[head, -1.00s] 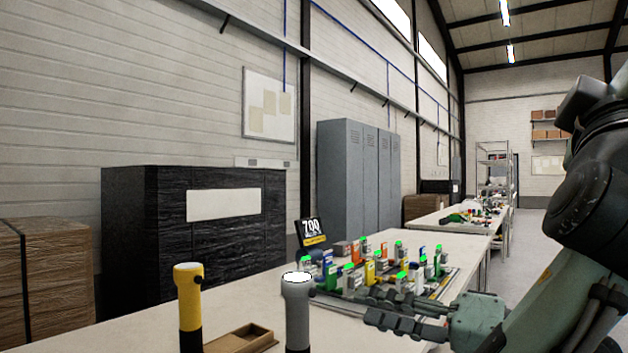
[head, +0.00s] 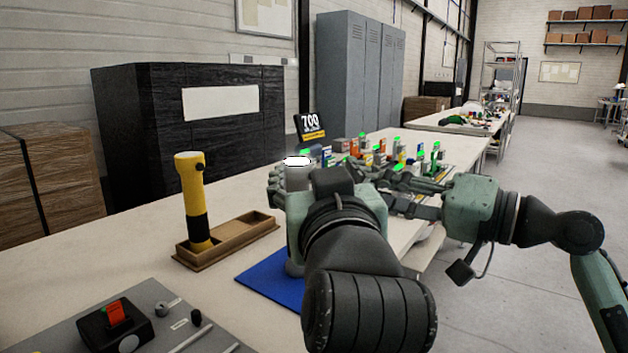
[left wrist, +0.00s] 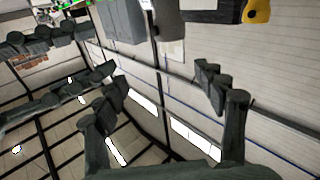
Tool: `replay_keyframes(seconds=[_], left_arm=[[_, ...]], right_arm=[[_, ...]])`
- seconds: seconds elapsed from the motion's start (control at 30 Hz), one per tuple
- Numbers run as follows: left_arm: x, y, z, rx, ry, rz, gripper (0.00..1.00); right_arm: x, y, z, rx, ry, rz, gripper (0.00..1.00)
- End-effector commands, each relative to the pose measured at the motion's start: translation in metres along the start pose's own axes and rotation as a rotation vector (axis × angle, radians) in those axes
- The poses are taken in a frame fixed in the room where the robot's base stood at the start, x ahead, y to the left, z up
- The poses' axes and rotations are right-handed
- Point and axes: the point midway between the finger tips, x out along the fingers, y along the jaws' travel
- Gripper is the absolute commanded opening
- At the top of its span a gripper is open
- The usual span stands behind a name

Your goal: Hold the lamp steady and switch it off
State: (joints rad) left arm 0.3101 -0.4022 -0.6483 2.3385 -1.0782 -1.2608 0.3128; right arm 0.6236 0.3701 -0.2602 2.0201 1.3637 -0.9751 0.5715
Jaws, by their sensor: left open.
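A grey lamp (head: 297,178) with a bright white top stands upright on a blue mat (head: 262,284); my left gripper hides most of its body. What looks like the same lamp hangs inverted in the left wrist view (left wrist: 168,20). My left gripper (head: 284,190) is at the lamp's upper part, its fingers apart; I cannot tell whether they touch it. Its open fingers also show in the left wrist view (left wrist: 165,90). The lamp's switch is hidden. My right gripper (head: 398,190) is open and empty, to the right of the lamp and apart from it.
A yellow lamp (head: 192,190) stands in a wooden tray (head: 262,227) to the left. A panel with a red rocker switch (head: 115,312) is at the front left. A sign (head: 310,126) and several small coloured items stand behind the grippers.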

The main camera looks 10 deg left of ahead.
Motion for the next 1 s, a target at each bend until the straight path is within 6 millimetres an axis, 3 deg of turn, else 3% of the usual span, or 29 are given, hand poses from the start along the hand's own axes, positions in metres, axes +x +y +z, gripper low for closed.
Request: replay_keyframes(seconds=[0.1,0.27,0.7,1.0], left_arm=[[0.002,-0.012,0.016,0.077,-0.044,-0.049,0.71],[0.012,-0.016,0.02,0.103,-0.055,-0.065,0.71],[0.091,-0.02,0.023,0.1,-0.052,-0.062,0.71],[0.119,-0.022,0.024,0.097,-0.052,-0.061,0.71]], right_arm=[[0.0,0.0,0.0,0.0,0.0,0.0,0.34],[0.0,0.0,0.0,0.0,0.0,0.0,0.34],[0.0,0.0,0.0,0.0,0.0,0.0,0.34],[0.0,0.0,0.0,0.0,0.0,0.0,0.34]])
